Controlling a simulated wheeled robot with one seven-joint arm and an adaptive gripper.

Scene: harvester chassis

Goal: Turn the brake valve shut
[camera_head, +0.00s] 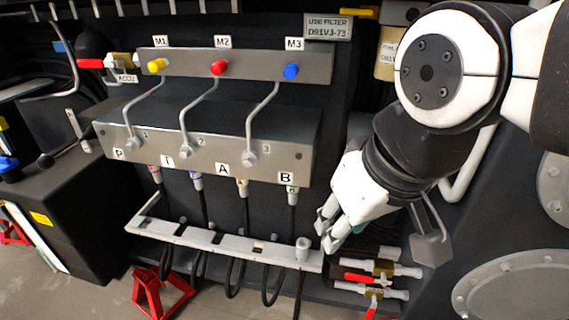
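Two brass valves with red lever handles sit at the lower right, one above the other: an upper valve (382,267) and a lower valve (372,292). The upper red lever lies roughly along its pipe; the lower one points downward. A third valve with a red handle (90,63) is at the upper left, by the ACCU label. No readable label shows which one is the brake valve. My gripper (327,234) hangs above and left of the two lower valves, apart from them. Its fingertips look spread, with nothing visible between them.
A grey valve block (210,140) with several levers stands left of my gripper. Hoses run from it behind a grey bracket rail (200,237) close to my fingertips. A grey lever-like part (430,248) stands right of my gripper. A red stand (158,293) is on the floor.

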